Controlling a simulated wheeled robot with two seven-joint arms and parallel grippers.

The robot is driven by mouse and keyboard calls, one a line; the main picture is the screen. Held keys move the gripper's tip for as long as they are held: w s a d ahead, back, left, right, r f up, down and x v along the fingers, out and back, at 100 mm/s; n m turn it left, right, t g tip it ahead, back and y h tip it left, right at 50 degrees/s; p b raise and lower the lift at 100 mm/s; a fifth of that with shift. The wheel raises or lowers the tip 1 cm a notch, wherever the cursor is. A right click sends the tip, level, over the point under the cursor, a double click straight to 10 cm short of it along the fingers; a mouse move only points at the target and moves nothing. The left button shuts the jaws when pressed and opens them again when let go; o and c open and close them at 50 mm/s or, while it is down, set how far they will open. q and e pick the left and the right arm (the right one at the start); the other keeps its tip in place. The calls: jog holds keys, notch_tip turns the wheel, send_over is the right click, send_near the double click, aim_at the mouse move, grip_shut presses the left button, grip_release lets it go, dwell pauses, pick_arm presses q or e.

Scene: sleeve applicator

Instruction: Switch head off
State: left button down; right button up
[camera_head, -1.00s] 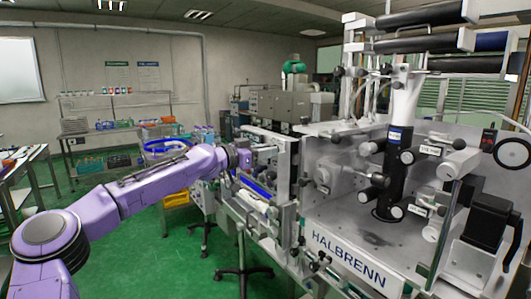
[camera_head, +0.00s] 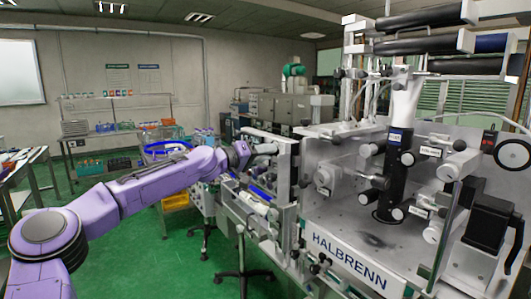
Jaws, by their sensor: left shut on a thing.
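The grey HALBRENN machine (camera_head: 345,262) fills the right half of the head view. It carries rollers, knobs and a dark upright column (camera_head: 393,178) with a pale sleeve above it. My left gripper (camera_head: 262,149) is at the upper left side of the machine, by a grey upright plate (camera_head: 283,165). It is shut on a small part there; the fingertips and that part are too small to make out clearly. I cannot tell which part is the head's switch. My right gripper is not in view.
A wheeled stool (camera_head: 243,272) stands on the green floor below the machine's left side. A yellow bin (camera_head: 176,202) stands behind my left arm. A shelf bench (camera_head: 105,135) and side table (camera_head: 25,165) are at the left. Open floor lies below my left arm.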

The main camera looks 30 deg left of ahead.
pick_arm(q)
jog(key=shift+n+p, duration=0.95)
jog(key=shift+n, duration=2.35)
jog(key=c, duration=0.9)
grip_release()
jog(key=shift+s+a+f, duration=0.1)
